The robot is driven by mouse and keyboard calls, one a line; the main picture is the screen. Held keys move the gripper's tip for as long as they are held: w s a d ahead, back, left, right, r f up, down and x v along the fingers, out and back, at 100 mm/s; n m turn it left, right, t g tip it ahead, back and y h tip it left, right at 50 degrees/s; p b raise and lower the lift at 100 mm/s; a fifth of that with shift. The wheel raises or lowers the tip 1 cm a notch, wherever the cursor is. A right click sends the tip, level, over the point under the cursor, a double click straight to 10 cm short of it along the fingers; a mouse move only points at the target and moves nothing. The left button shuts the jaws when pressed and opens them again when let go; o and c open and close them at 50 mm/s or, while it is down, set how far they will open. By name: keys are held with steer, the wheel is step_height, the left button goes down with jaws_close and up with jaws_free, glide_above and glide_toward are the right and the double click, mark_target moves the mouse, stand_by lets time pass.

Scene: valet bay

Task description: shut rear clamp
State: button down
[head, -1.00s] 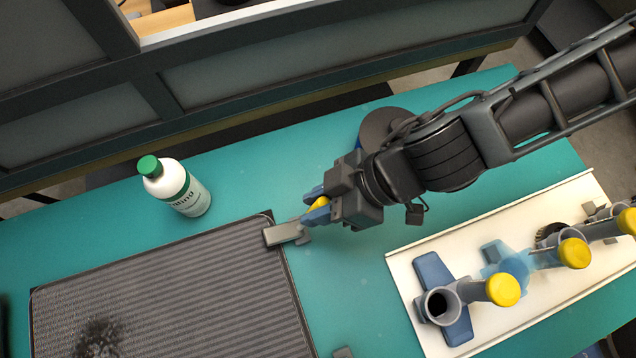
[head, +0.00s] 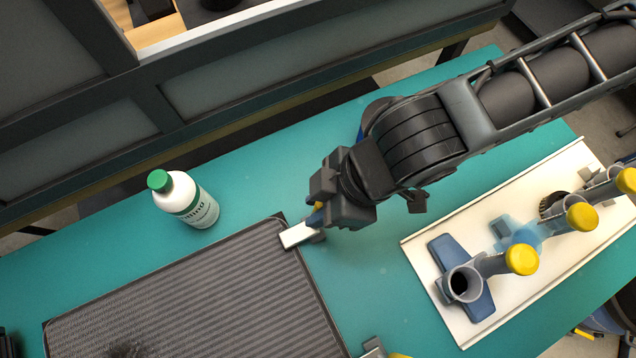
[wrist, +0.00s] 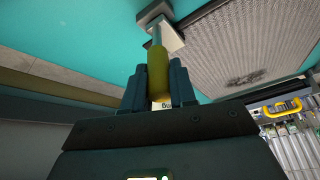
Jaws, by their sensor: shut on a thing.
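The rear clamp (head: 298,235) sits at the far right corner of the ribbed mat (head: 180,290); its pale bar reaches over the mat's edge. My gripper (head: 314,213) is shut on the clamp's yellow handle (head: 320,206), which the gripper mostly hides in the head view. In the wrist view the yellow handle (wrist: 159,68) lies between the two dark fingers of my gripper (wrist: 160,85), and the clamp's body (wrist: 160,22) is beyond it at the mat's corner. I cannot tell whether the bar presses on the mat.
A white bottle with a green cap (head: 185,200) stands left of the clamp. A white board (head: 470,235) with several yellow-ended tools lies to the right. Another clamp (head: 374,349) is partly visible at the bottom edge. Bare teal table (head: 365,270) lies between mat and board.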

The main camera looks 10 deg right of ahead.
steer(key=shift+a+r, duration=0.15)
steer(key=shift+a, duration=0.1)
steer(key=c, duration=1.1)
jaws_free()
steer(key=shift+a, duration=0.1)
steer(key=shift+o, duration=0.8)
steer(key=v, duration=0.7)
steer(key=shift+d+r, duration=0.3)
